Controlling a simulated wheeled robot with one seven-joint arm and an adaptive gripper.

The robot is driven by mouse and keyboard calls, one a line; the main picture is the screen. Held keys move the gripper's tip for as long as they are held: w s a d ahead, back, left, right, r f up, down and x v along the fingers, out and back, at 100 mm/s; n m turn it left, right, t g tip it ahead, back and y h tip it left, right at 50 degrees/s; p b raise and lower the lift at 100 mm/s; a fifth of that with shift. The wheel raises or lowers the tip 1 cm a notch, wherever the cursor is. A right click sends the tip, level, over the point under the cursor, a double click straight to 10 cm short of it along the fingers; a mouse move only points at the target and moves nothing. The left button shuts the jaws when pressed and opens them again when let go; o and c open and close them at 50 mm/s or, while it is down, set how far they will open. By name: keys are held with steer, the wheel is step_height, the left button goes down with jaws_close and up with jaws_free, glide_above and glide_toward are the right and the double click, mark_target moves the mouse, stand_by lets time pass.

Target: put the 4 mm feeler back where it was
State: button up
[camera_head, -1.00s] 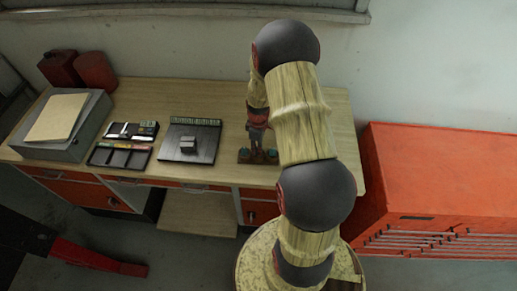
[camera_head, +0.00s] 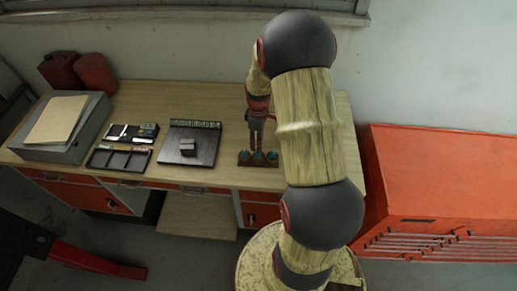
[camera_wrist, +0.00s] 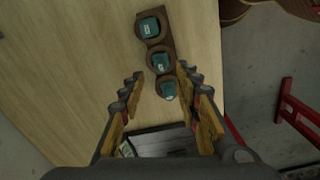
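A brown rack (camera_head: 244,158) stands on the workbench, with three teal-topped pieces in a row. It also shows in the wrist view (camera_wrist: 167,44), where the teal tops are the far one (camera_wrist: 148,27), the middle one (camera_wrist: 160,62) and the near one (camera_wrist: 168,90). Their pale labels are too small to read, so I cannot tell which is the 4 mm feeler. My gripper (camera_wrist: 159,78) is open and empty, its fingers wide apart. It points down over the near end of the rack; the near teal top appears between the fingertips. My gripper in the head view (camera_head: 257,138) is partly blurred against the rack.
Further left are black compartment trays (camera_head: 120,160) and a grey box (camera_head: 85,135). A red cabinet (camera_head: 440,170) stands right of the wooden workbench (camera_head: 225,95).

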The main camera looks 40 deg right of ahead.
steer(key=s+a+r+m+t, duration=0.1)
steer(key=a+r, duration=0.7)
steer(key=r, duration=0.4)
steer(key=s+a+r+m+t, duration=0.1)
steer(key=a+r+m+t, duration=0.1)
steer(key=a+r, duration=0.7)
steer(key=s+a+r+m+t, duration=0.2)
steer(key=s+a+r, duration=0.7)
steer(key=s, duration=0.3)
steer(key=shift+s+a+r+m+t, duration=0.3)
steer(key=shift+a+m, duration=0.1)
steer(key=shift+a, duration=0.15)
steer(key=shift+w, duration=0.1)
